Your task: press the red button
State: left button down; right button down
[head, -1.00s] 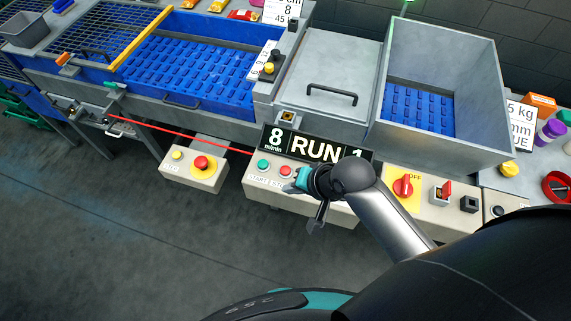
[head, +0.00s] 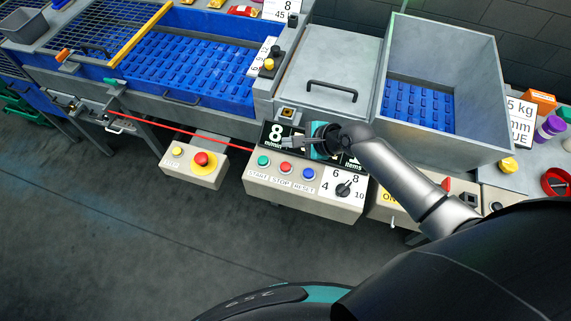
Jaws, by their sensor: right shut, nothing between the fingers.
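A small red button (head: 285,168) labelled STOP sits on the control box front, between a green START button (head: 263,161) and a blue RESET button (head: 308,174). A larger red mushroom button (head: 201,159) on a yellow disc sits on a separate box to the left. My right gripper (head: 288,143) is shut and empty, its fingers pointing left in front of the black display, just above the STOP button and apart from it. My left gripper is not in view.
The display (head: 272,138) reads 8 m/min at its left; my gripper hides its middle. A rotary dial (head: 343,189) is on the same box. A red cord (head: 180,131) runs along the conveyor front. A grey bin (head: 480,98) stands behind my right arm.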

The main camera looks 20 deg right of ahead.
jog(key=b, duration=0.7)
send_over(289, 167)
notch_tip(289, 167, down, 8)
jog(key=shift+s+r, duration=0.1)
jog(key=shift+f+b, duration=0.4)
jog(key=shift+f, duration=0.1)
jog(key=shift+f, duration=0.15)
dwell(1.4)
jog(key=shift+f, duration=0.25)
jog(key=shift+d+f+b, duration=0.1)
jog(key=shift+f+b, duration=0.25)
jog(key=shift+f, duration=0.2)
dwell(0.6)
jog(key=shift+r, duration=0.1)
dwell(0.3)
jog(key=shift+r+p, duration=0.85)
jog(key=shift+p, duration=0.3)
